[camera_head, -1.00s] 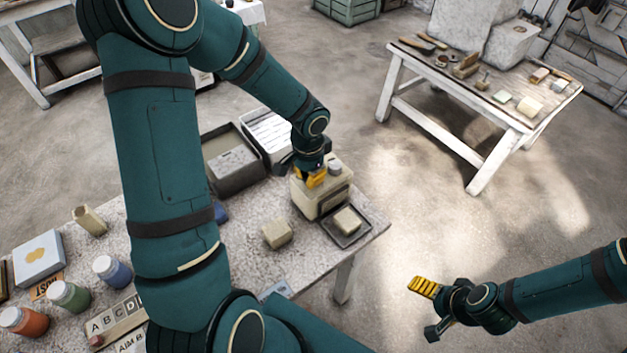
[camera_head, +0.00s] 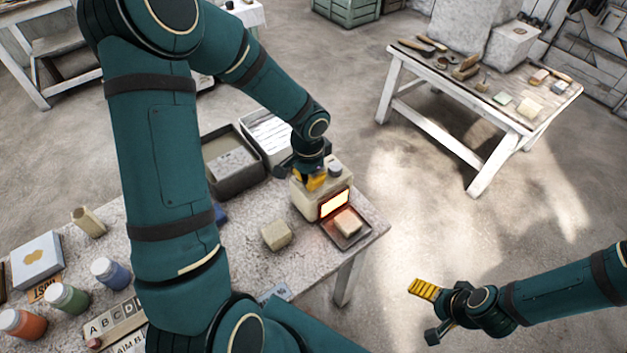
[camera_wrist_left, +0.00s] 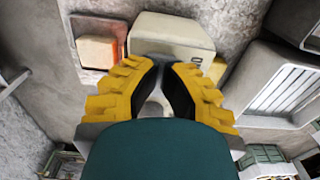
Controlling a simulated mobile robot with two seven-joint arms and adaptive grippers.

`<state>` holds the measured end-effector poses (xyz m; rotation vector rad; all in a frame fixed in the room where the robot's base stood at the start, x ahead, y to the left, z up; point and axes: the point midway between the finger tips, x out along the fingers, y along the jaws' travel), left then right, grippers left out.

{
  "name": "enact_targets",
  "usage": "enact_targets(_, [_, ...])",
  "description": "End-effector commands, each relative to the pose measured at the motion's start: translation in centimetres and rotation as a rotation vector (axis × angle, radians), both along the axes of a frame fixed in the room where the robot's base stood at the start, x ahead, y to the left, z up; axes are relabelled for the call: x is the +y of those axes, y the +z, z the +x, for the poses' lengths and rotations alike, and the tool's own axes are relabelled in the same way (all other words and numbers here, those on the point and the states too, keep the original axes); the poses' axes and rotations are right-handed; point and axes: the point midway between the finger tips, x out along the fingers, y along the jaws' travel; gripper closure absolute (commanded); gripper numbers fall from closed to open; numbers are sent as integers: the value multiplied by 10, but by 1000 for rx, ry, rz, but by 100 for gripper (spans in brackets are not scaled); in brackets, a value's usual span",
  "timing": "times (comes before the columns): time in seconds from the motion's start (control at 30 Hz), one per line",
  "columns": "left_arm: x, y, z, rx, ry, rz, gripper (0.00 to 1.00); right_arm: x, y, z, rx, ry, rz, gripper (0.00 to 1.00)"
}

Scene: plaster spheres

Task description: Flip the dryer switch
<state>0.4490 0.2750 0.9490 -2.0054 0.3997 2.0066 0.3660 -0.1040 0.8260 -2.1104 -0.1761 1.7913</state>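The dryer (camera_head: 308,205) is a cream box at the right end of the speckled table. Its front panel (camera_head: 335,204) glows orange. It also shows at the top of the left wrist view (camera_wrist_left: 172,36). A round grey knob (camera_head: 335,169) is on its top. My left gripper (camera_head: 314,184) points down at the dryer's top; its yellow fingers (camera_wrist_left: 161,66) come together at the tips and look shut. The switch cannot be made out behind the fingers. My right gripper (camera_head: 428,312) is open and empty, off the table at the right.
A pale block lies in a dark tray (camera_head: 362,239) before the dryer; another block (camera_head: 276,235) stands left. A grey bin (camera_head: 247,183) and a white slatted tray (camera_head: 268,133) are behind. Paint jars (camera_head: 107,270) are at left. A white-legged table (camera_head: 483,180) stands apart.

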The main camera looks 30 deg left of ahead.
Motion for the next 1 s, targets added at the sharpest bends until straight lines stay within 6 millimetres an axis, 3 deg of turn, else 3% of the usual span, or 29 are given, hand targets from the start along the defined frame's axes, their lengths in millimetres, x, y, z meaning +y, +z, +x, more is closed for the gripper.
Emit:
enact_targets(0.8, [0, 62, 0, -1, 1, 1, 100, 0, 47, 0, 0, 0, 0, 13])
enact_targets(1.0, [0, 65, 0, 0, 1, 0, 100, 0, 48, 0, 0, 0, 0, 13])
